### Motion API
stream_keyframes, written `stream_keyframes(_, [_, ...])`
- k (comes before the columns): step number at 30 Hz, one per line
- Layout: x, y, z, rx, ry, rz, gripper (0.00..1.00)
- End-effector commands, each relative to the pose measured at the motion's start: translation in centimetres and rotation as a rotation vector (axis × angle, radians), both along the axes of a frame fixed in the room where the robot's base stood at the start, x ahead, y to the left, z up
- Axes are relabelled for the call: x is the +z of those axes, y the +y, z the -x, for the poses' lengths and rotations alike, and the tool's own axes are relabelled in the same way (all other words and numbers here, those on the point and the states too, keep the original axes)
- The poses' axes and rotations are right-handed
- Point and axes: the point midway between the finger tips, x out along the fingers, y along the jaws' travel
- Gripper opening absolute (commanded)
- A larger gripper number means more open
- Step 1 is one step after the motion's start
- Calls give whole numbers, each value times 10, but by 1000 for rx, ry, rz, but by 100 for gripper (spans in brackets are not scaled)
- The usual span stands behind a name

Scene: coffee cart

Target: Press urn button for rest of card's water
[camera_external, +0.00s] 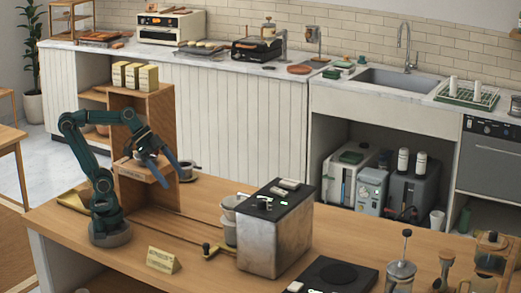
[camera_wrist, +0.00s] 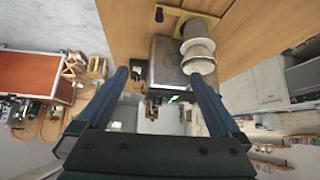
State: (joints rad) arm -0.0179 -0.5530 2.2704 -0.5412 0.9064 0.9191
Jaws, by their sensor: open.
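The urn (camera_external: 262,240) is a grey metal box with a black top, standing at the middle of the wooden counter. Its top carries pale buttons (camera_external: 289,184) and a small green light; I cannot tell which button gives water. The urn (camera_wrist: 165,68) also shows in the wrist view, beyond my fingers. A small yellow tent card (camera_external: 163,260) stands at the counter's front; its writing is too small to read. My gripper (camera_external: 168,178) is open and empty beside the wooden shelf, well left of the urn and apart from it. In the wrist view my gripper (camera_wrist: 160,76) has both fingers spread.
A wooden shelf (camera_external: 160,112) with yellow boxes on top is behind my arm. A dark cup (camera_external: 187,168) stands right of it. A black scale (camera_external: 335,276) and a French press (camera_external: 401,272) are at front right.

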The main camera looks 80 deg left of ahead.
Motion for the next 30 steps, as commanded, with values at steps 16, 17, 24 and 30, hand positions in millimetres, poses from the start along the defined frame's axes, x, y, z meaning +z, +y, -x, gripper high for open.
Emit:
stream_keyframes(16, [0, 0, 0, 0, 0, 0, 31])
stream_keyframes(17, [0, 0, 0, 0, 0, 0, 20])
stream_keyframes(24, [0, 0, 0, 0, 0, 0, 0])
stream_keyframes(30, [0, 0, 0, 0, 0, 0, 0])
